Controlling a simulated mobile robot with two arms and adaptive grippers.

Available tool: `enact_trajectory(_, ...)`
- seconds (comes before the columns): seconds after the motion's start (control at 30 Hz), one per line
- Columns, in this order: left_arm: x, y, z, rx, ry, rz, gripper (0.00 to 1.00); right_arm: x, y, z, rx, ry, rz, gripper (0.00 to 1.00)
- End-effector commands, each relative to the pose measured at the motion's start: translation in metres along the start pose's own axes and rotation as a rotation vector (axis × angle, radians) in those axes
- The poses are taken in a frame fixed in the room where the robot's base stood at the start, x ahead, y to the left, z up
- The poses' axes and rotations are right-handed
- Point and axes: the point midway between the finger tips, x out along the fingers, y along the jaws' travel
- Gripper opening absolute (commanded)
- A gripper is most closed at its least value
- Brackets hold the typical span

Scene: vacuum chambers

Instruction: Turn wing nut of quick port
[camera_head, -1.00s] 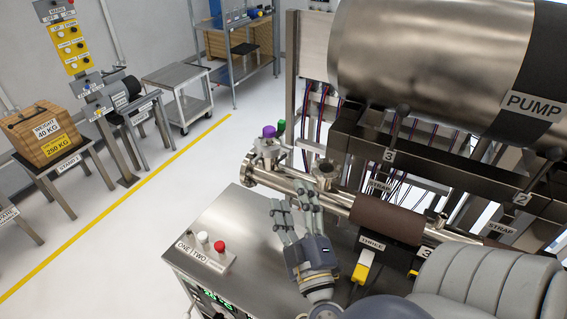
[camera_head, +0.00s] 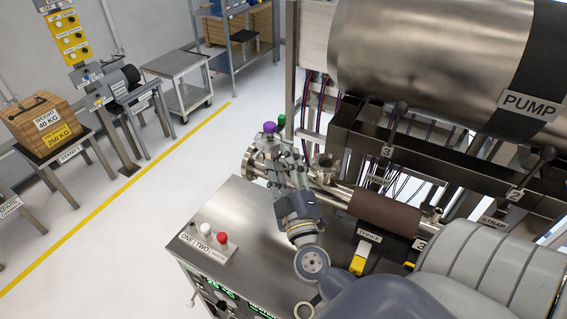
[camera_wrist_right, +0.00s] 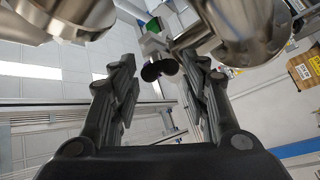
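The quick port seems to be the steel fitting (camera_head: 250,163) at the left end of the horizontal steel pipe, below a purple knob (camera_head: 270,127). My right gripper (camera_head: 281,160) is at this fitting, with its fingers in front of it. In the right wrist view, the fingers of my right gripper (camera_wrist_right: 158,72) are spread apart. A small dark two-lobed part, likely the wing nut (camera_wrist_right: 160,70), shows in the gap near the fingertips; contact cannot be told. The wing nut is hidden behind the gripper in the head view. My left gripper is not in view.
A steel cabinet top (camera_head: 232,215) with white and red buttons lies below the pipe. A brown sleeve (camera_head: 384,214) wraps the pipe at right. The big pump cylinder (camera_head: 430,60) hangs above. In the wrist view, steel bodies flank the fingers, one at right (camera_wrist_right: 245,35).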

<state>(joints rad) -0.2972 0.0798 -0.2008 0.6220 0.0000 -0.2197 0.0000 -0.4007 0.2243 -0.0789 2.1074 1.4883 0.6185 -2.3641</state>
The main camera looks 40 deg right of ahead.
Motion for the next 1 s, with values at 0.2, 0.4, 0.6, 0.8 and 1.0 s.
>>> enact_trajectory(0.2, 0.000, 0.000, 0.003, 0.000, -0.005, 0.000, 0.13, 0.000, 0.000, 0.000, 0.000, 0.000, 0.001, 0.11)
enact_trajectory(0.4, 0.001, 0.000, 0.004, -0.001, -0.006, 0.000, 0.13, 0.000, 0.000, 0.000, 0.012, 0.005, 0.013, 0.10)
enact_trajectory(0.6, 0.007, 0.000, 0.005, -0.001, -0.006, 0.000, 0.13, -0.001, -0.003, 0.002, 0.064, 0.022, 0.060, 0.10)
enact_trajectory(0.8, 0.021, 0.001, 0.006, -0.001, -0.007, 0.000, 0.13, -0.001, -0.007, 0.004, 0.151, 0.055, 0.141, 0.10)
enact_trajectory(1.0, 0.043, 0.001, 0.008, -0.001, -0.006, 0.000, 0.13, -0.001, -0.011, 0.005, 0.258, 0.093, 0.238, 0.10)
